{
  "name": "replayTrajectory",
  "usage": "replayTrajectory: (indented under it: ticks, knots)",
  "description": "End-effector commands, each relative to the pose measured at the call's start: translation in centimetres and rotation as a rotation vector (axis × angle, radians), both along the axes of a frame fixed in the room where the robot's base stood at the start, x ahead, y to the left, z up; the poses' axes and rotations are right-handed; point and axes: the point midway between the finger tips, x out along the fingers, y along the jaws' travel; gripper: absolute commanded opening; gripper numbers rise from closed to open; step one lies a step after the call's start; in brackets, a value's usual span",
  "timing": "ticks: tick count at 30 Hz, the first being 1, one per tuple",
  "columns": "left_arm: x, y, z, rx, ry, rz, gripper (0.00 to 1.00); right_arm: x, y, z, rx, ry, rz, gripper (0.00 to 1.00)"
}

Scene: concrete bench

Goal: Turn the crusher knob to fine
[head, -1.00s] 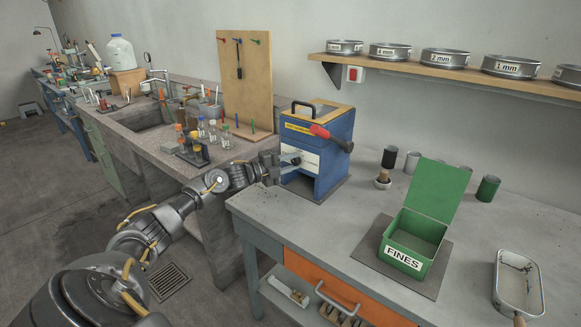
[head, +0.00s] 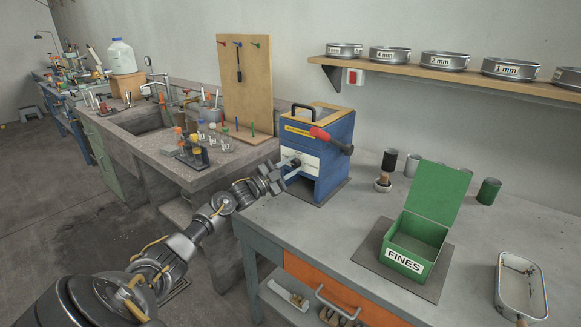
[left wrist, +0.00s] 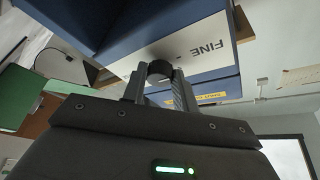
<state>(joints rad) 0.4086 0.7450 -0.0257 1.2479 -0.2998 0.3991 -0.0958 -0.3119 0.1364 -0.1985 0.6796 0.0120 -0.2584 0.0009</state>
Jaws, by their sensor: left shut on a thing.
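The blue crusher (head: 325,150) stands on the bench with a white label panel on its front. In the left wrist view the panel (left wrist: 200,47) reads "FINE". The black knob (left wrist: 158,70) sits on this panel, between the fingers of my left gripper (left wrist: 160,88), which is shut on it. In the head view my left gripper (head: 287,172) reaches the crusher's front from the left. The knob's pointer cannot be made out. My right gripper is not in view.
A green box marked FINES (head: 408,262) stands open to the right of the crusher. A metal tray (head: 520,312) lies at the far right. A sink counter (head: 180,165) with bottles is to the left.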

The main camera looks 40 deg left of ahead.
Motion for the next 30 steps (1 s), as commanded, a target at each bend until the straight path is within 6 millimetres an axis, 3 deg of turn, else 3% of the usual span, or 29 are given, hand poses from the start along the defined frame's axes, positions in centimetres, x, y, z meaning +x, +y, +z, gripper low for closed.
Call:
replayTrajectory:
  ticks: [16, 17, 21, 30]
  knots:
    - [-0.02, 0.00, -0.09, -0.026, 0.001, 0.000, 0.06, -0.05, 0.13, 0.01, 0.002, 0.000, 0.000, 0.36]
    - [-0.02, 0.00, -0.09, -0.026, 0.001, 0.000, 0.30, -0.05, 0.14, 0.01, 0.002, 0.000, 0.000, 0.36]
    - [-0.02, 0.01, -0.08, -0.026, 0.001, 0.000, 0.48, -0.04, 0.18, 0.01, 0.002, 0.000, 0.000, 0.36]
    - [-0.10, 0.03, -0.10, -0.025, 0.000, 0.000, 0.50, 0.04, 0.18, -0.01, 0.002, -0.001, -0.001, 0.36]
